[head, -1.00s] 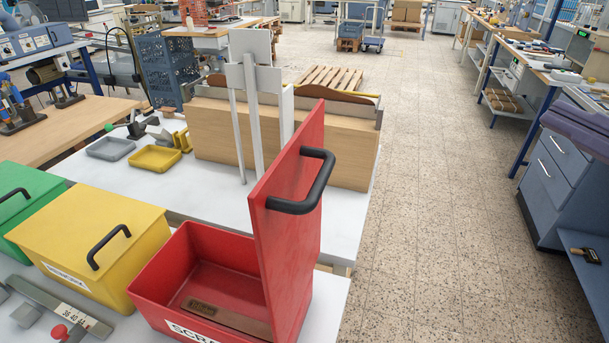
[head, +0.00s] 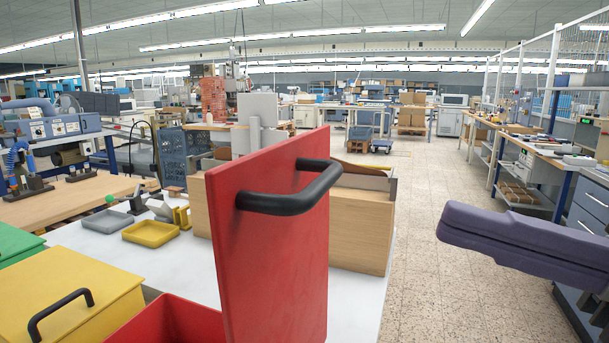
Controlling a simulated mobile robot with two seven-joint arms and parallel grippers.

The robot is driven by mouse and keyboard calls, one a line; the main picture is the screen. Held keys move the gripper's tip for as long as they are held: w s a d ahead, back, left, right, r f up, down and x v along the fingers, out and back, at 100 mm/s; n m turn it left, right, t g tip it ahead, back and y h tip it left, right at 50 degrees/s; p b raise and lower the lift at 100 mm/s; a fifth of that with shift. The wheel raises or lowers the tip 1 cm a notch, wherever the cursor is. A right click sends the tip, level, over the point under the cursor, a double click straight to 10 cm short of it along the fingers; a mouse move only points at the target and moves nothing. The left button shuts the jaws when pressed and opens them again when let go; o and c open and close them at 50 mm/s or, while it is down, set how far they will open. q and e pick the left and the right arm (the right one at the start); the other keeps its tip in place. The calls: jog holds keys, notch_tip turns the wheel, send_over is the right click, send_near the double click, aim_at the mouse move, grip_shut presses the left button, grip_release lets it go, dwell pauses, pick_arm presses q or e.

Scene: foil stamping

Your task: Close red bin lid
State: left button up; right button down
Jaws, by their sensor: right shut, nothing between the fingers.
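The red bin (head: 170,322) stands at the bottom of the view, cut off by the lower edge, so most of its inside is hidden. Its red lid (head: 272,262) is open and stands nearly upright at the bin's right side. A thick black handle (head: 290,200) sticks out of the lid's upper part. My right gripper (head: 450,228), purple, reaches in from the right edge. It is shut and empty, well to the right of the lid and apart from the handle. My left gripper is not in view.
A yellow bin (head: 70,300) with a closed lid stands left of the red bin, and a green bin (head: 15,243) beyond it. Behind are a yellow tray (head: 151,233) and a wooden box (head: 362,232) on the white table (head: 190,262). The floor to the right is open.

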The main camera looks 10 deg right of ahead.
aim_at(330, 185)
jog(key=p+x, duration=0.1)
jog(key=x, duration=0.2)
jog(key=p+x, duration=0.1)
jog(key=x, duration=0.2)
jog(key=shift+r, duration=0.25)
jog(key=shift+w+a, duration=0.35)
jog(key=shift+a, duration=0.1)
jog(key=shift+f, duration=0.1)
